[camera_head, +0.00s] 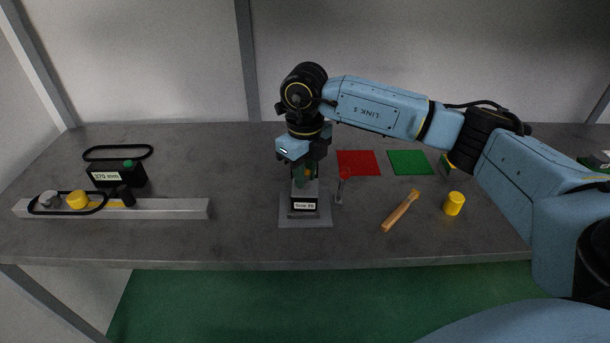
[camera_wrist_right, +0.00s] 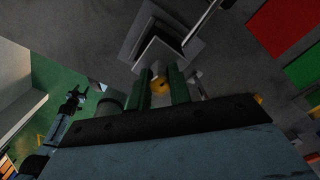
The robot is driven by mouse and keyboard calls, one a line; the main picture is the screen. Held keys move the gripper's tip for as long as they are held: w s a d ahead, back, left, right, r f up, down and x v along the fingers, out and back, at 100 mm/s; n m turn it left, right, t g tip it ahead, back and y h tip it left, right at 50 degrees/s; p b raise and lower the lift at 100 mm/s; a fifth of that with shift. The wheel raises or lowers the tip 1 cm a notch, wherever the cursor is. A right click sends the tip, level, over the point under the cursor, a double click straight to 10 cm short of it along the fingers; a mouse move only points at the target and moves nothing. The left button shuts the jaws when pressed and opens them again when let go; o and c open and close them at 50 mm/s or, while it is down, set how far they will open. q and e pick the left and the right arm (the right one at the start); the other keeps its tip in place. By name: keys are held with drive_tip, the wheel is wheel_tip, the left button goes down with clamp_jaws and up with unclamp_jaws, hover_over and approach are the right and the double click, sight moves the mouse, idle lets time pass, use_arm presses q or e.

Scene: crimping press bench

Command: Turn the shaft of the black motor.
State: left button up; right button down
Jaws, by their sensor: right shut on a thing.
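A black cylindrical part (camera_head: 125,195) stands on the grey rail (camera_head: 180,208) at the left, beside a yellow pulley (camera_head: 77,200); it looks like the black motor, but I cannot be sure. My right gripper (camera_head: 304,172) points down over a small grey stand with a labelled black front (camera_head: 304,205), far to the right of the rail. In the right wrist view its green fingers (camera_wrist_right: 161,90) are shut on a small yellow-orange piece (camera_wrist_right: 160,86). Whether this piece touches the stand is unclear. A small dark arm end (camera_wrist_right: 72,103), probably my left gripper, shows against the green floor; its jaws are too small to read.
A belt (camera_head: 118,153) lies behind a black box marked 370 mm (camera_head: 118,175). Red (camera_head: 358,162) and green (camera_head: 408,162) mats, a wooden-handled tool (camera_head: 401,210) and a yellow cylinder (camera_head: 454,204) lie further right.

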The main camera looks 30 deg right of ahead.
drive_tip(key=n+b, duration=0.1)
drive_tip(key=n, duration=0.3)
drive_tip(key=shift+n, duration=0.3)
drive_tip(key=n+b, duration=0.1)
drive_tip(key=n, duration=0.2)
drive_tip(key=shift+n+b, duration=0.35)
drive_tip(key=shift+n, duration=0.85)
drive_tip(key=shift+n+b, duration=0.5)
drive_tip(key=shift+n, duration=0.6)
use_arm(q)
drive_tip(key=shift+a+f, duration=0.4)
drive_tip(key=shift+f, duration=0.35)
drive_tip(key=shift+a+f, duration=0.35)
drive_tip(key=shift+f, duration=0.35)
drive_tip(key=shift+a+f, duration=0.4)
drive_tip(key=shift+f, duration=0.35)
use_arm(e)
drive_tip(key=shift+n, duration=0.7)
use_arm(q)
drive_tip(key=shift+w, duration=0.1)
use_arm(e)
drive_tip(key=c, duration=1.3)
unclamp_jaws()
